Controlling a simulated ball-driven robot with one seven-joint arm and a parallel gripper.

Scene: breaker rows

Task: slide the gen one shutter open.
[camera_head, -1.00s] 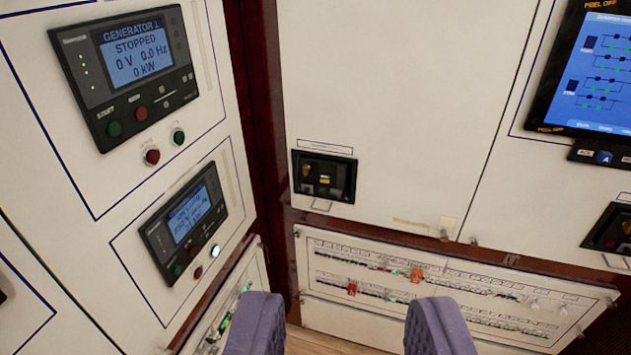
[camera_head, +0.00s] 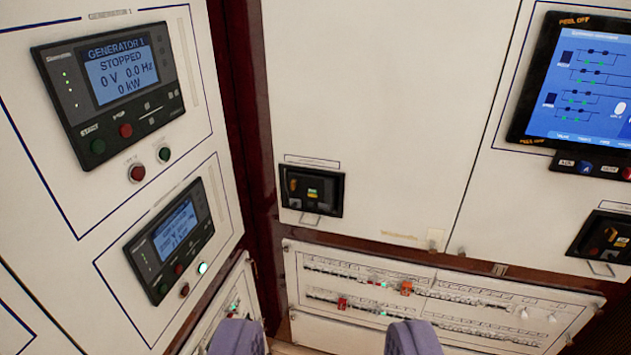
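A small black recessed unit (camera_head: 311,190) is set in the white centre panel, with a label strip above it too small to read. Yellow and dark parts show inside, and a pale tab hangs at its lower edge. A similar black unit (camera_head: 602,238) is at the right edge, partly cut off. I cannot read which one is the gen one shutter, nor tell how far either is open. My gripper (camera_head: 325,338) shows as two purple fingers at the bottom edge, spread wide with nothing between them. It is below the centre unit in the picture and apart from it.
The left panel carries the Generator 1 display (camera_head: 110,88), reading STOPPED, and a second display (camera_head: 170,238) below. A breaker row panel (camera_head: 440,300) with red and orange tags lies below the centre. A blue screen (camera_head: 578,85) is at upper right. The space before the panels looks clear.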

